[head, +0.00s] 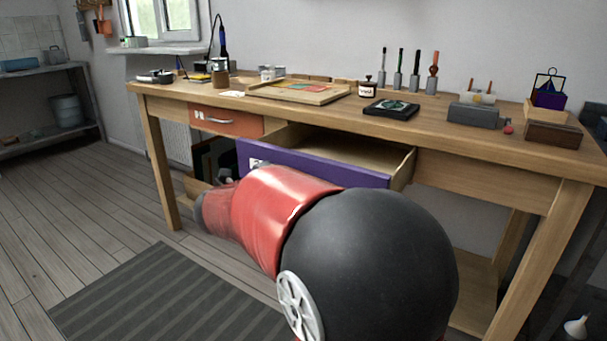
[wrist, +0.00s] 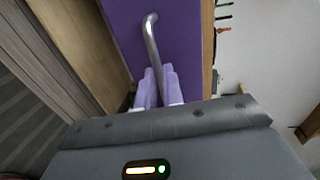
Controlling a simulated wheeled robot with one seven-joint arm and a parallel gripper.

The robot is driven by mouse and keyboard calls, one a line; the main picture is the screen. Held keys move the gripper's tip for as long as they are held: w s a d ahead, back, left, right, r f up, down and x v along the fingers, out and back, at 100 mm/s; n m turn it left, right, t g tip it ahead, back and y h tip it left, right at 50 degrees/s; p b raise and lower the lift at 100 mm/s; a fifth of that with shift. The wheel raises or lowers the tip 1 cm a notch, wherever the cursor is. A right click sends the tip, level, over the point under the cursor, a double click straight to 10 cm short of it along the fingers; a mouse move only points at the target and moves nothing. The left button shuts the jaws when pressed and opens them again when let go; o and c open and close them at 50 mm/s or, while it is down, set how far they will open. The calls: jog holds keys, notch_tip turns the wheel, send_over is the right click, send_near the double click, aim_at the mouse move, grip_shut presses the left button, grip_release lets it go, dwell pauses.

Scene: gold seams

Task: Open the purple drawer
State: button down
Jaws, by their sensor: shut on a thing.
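The purple drawer (head: 318,166) is in the wooden workbench, in the middle of its front. It stands pulled out, and its bare wooden inside shows in the head view. In the wrist view its purple front (wrist: 183,45) fills the upper middle, with a curved silver handle (wrist: 151,38). My gripper (wrist: 157,82) is shut on this handle, its two pale purple fingers on either side of the bar's lower part. In the head view my red and black arm hides the gripper, the handle and part of the drawer front.
An orange drawer (head: 226,121) with a silver handle sits shut to the left. The workbench top (head: 345,112) holds a board, a dark tray, upright tools and boxes. A striped mat (head: 165,300) lies on the floor. The floor to the left is clear.

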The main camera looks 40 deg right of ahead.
jog(key=shift+s+a, duration=0.25)
jog(key=shift+a, duration=0.4)
jog(key=c, duration=1.5)
grip_release()
jog(key=shift+c, duration=0.2)
jog(key=v, duration=0.7)
jog(key=shift+a, duration=0.4)
jog(key=shift+s, duration=0.15)
